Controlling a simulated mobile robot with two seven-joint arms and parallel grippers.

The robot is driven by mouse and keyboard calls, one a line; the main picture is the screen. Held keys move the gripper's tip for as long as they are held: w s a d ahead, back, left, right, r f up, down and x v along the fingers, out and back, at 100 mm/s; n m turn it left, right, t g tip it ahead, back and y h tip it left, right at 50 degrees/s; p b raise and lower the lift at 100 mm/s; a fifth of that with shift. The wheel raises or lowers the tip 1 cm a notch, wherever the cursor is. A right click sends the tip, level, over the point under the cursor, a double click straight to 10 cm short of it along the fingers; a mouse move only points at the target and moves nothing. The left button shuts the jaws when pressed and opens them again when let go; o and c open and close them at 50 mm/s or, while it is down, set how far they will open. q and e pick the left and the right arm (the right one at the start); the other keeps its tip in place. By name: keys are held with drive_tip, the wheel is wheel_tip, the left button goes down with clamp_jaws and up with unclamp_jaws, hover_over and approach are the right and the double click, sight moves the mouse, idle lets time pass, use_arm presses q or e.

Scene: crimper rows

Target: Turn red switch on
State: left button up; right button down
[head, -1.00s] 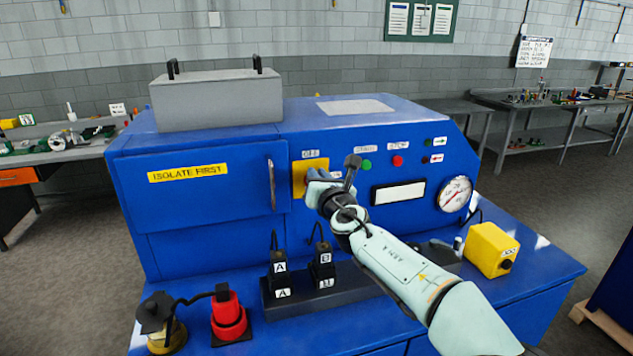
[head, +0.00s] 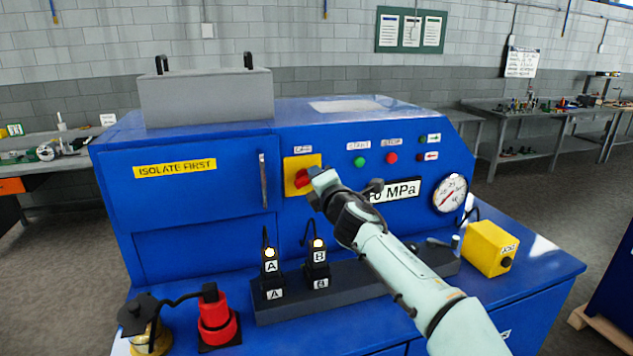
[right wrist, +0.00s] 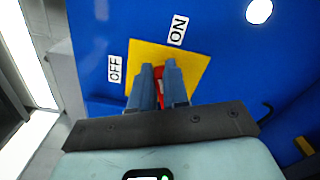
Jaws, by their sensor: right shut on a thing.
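The red switch (head: 301,179) is a rotary handle on a yellow plate (head: 290,163) on the blue machine's front. My right gripper (head: 314,184) is at the plate, with its fingers shut on the switch. In the right wrist view, a strip of the red switch (right wrist: 158,84) shows between the two blue fingers of my right gripper (right wrist: 159,72). There, the ON label (right wrist: 178,30) is above the plate and the OFF label (right wrist: 115,68) is to its left. The fingers hide much of the handle. My left gripper is not in view.
Lamps on plugs A (head: 270,254) and B (head: 318,244) are lit. A door handle (head: 264,181) is left of the switch. A gauge (head: 450,193), yellow box (head: 491,248) and red plug (head: 216,318) stand nearby.

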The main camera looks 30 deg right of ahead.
drive_tip(key=m+b, duration=0.1)
drive_tip(key=m, duration=0.1)
drive_tip(key=f+m, duration=0.1)
drive_tip(key=m, duration=0.1)
drive_tip(key=shift+d+m+b, duration=0.15)
drive_tip(key=shift+m+b, duration=0.15)
drive_tip(key=shift+b, duration=0.1)
idle(0.4)
drive_tip(key=c, duration=1.1)
unclamp_jaws()
drive_tip(key=shift+s, duration=0.15)
drive_tip(key=shift+b+v, duration=3.2)
drive_tip(key=shift+v, duration=3.4)
